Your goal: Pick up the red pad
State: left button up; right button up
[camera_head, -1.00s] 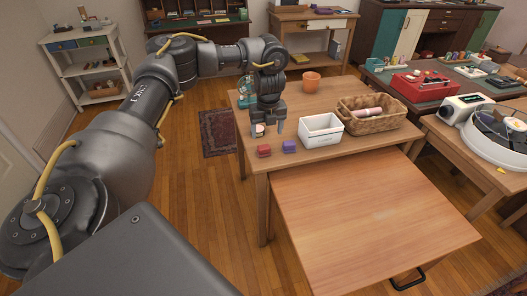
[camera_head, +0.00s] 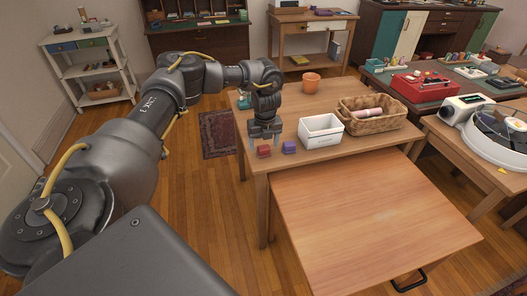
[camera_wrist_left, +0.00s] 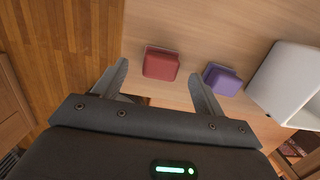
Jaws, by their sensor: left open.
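The red pad (camera_head: 264,151) lies on the wooden table near its front left corner. In the left wrist view the red pad (camera_wrist_left: 161,65) shows between and just beyond the two fingertips, with no finger seen touching it. My left gripper (camera_head: 265,146) is open and empty, just above and around the pad's place; in the wrist view its fingers (camera_wrist_left: 160,78) are spread wide. A purple pad (camera_head: 289,147) lies just right of the red one, and in the wrist view the purple pad (camera_wrist_left: 222,79) is close to the right finger. My right gripper is not in view.
A white bin (camera_head: 321,131) stands right of the pads, with a wicker basket (camera_head: 388,121) beyond it. An orange pot (camera_head: 311,80) stands at the back of the table (camera_head: 330,85). A lower wooden surface (camera_head: 370,220) in front is bare.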

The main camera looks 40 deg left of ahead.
aim_at(264, 147)
pick_arm(q)
notch_tip(264, 147, down, 2)
jog(key=shift+w+a+f, duration=0.15)
jog(key=shift+f, duration=0.35)
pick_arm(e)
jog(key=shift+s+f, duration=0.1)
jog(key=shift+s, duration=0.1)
pick_arm(q)
jog(key=shift+c, duration=0.3)
jog(key=c, duration=1.1)
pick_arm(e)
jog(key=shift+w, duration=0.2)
pick_arm(q)
jog(key=shift+r, duration=0.15)
